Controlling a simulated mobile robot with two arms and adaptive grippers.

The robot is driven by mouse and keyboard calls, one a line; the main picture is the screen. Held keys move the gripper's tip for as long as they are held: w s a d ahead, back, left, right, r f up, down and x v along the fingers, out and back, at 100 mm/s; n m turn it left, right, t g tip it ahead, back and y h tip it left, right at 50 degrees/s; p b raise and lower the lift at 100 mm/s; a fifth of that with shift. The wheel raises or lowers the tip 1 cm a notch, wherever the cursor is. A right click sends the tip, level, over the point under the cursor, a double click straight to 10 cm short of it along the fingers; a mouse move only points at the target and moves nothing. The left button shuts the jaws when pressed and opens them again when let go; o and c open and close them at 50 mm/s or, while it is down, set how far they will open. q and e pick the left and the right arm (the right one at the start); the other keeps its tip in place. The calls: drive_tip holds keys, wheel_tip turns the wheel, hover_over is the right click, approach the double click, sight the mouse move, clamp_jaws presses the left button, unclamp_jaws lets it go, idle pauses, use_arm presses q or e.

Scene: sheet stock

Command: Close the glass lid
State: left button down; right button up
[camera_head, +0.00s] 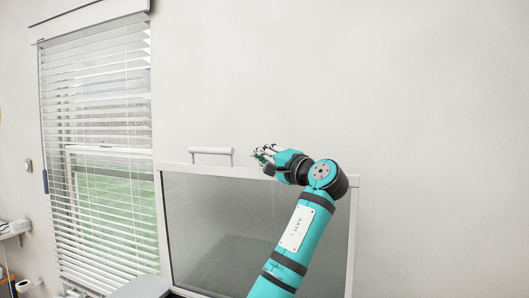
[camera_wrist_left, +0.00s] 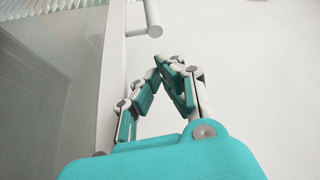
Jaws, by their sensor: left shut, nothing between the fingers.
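The glass lid (camera_head: 215,225) stands raised in front of the wall, with a white frame around a grey pane. Its white bar handle (camera_head: 211,151) sits on the top edge, left of my left gripper. My left gripper (camera_head: 262,152) is shut and empty, at about the height of the lid's top edge. In the left wrist view, the gripper's fingertips (camera_wrist_left: 168,62) meet just below the end of the handle (camera_wrist_left: 152,20). I cannot tell whether they touch the lid. The lid's glass (camera_wrist_left: 50,90) fills the left of that view. My right gripper is not in view.
A window with white blinds (camera_head: 100,150) is on the left wall. A grey surface (camera_head: 143,287) shows at the bottom, left of the lid. Small white items (camera_head: 15,228) stand at the far left edge. The space right of my arm is clear before the plain wall.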

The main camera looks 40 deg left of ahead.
use_arm(q)
drive_tip(key=f+p+x, duration=0.1)
drive_tip(key=p+x, duration=0.3)
drive_tip(key=x, duration=0.3)
drive_tip(key=shift+a+r, duration=0.4)
drive_tip(key=shift+r, duration=0.1)
